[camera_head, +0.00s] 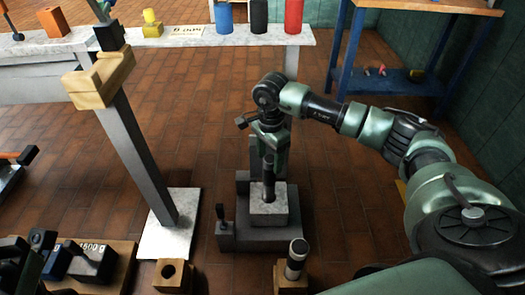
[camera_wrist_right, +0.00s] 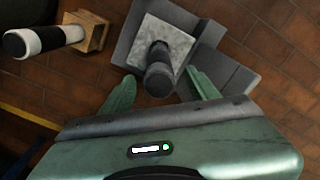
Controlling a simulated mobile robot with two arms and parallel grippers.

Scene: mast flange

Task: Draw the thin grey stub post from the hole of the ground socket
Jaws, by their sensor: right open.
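The thin grey stub post (camera_head: 269,186) stands upright in the pale block of the ground socket (camera_head: 268,218) on the floor. It also shows in the right wrist view (camera_wrist_right: 158,78), rising from the socket's light square top (camera_wrist_right: 165,40). My right gripper (camera_head: 269,152) points down over the socket. In the right wrist view my right gripper's (camera_wrist_right: 160,82) two green fingers are spread, one on each side of the post's upper end. I see no finger touching it. Dark green parts at the lower left edge of the head view seem to be my left arm; its fingers are unclear.
A small wooden block with a black-and-white post (camera_head: 295,258) stands close in front of the socket. An empty wooden socket block (camera_head: 172,274) and a leaning grey mast (camera_head: 138,150) are to the left. A white bench (camera_head: 225,38) and a blue table (camera_head: 392,82) stand behind.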

